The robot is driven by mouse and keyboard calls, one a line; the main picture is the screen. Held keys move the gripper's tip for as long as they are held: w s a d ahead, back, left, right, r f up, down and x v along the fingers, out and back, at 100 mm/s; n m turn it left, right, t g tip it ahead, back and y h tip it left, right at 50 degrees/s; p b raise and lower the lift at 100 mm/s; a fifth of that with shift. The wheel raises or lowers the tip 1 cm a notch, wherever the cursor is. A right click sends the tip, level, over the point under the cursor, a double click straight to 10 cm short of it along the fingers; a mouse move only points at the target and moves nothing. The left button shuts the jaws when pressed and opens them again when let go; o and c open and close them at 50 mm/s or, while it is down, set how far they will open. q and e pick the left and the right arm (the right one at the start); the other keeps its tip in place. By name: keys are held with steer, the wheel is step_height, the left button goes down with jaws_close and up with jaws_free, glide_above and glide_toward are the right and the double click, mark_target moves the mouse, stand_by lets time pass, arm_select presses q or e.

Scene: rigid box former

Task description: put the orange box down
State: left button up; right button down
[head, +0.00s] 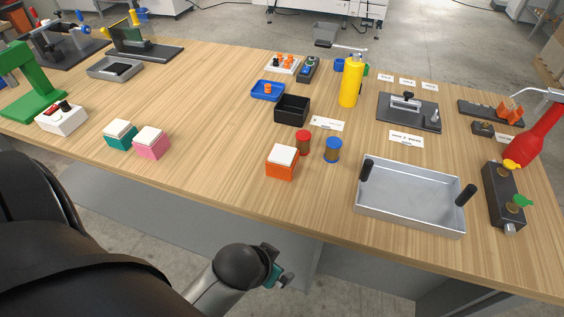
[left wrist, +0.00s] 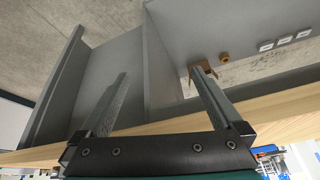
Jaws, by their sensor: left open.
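The orange box (head: 282,168) with a white lid stands upright on the wooden table (head: 215,150), near its front edge. Nothing holds it. My left gripper (head: 281,275) is in front of the table, below and apart from the box. In the left wrist view my left gripper (left wrist: 160,76) has its two fingers spread with nothing between them, and grey panels lie beyond. The orange box does not show in that view. My right gripper is in neither view.
Red (head: 303,143) and blue (head: 333,150) cylinders stand just right of the box. A grey tray (head: 411,222) with black handles is further right. Teal (head: 120,135) and pink (head: 151,144) boxes stand left. The table between pink and orange boxes is clear.

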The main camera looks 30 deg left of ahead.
arm_select(q)
step_height(320, 180, up, 6)
steer(key=w+a+n+t, duration=0.1)
steer(key=w+a+t, duration=0.1)
steer(key=n+t+y, duration=0.3)
steer(key=t, duration=0.3)
glide_toward(277, 166)
steer(key=b+x, duration=0.1)
steer(key=x, duration=0.7)
steer(key=shift+w+f+b, duration=0.1)
steer(key=shift+f+b, duration=0.05)
steer(key=shift+b, duration=0.2)
steer(key=shift+b+x, duration=0.65)
steer(key=shift+x, duration=2)
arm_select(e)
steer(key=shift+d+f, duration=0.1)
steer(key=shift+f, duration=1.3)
arm_select(q)
steer(key=shift+d, duration=0.1)
steer(key=shift+c, duration=0.2)
steer(key=c, duration=1.4)
steer(key=shift+r, duration=0.3)
